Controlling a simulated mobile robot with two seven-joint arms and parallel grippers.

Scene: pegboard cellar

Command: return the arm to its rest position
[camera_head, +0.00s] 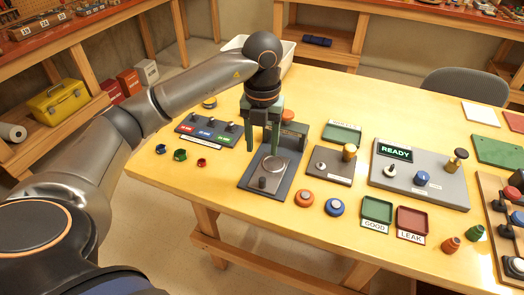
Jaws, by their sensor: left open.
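My left arm comes in from the left and reaches over the table (330,95). I cannot tell whether the fingertips touch the stand. The gripper hides part of the stand's back and an orange-topped part (288,116) behind it. My right gripper is not in view.
A panel with coloured labels (208,130) lies left of the gripper. Orange (304,198) and blue (334,207) round pieces lie right of the stand. Green (377,209) and red (411,221) trays and a READY console (420,175) stand further right. A white bin (287,60) is behind.

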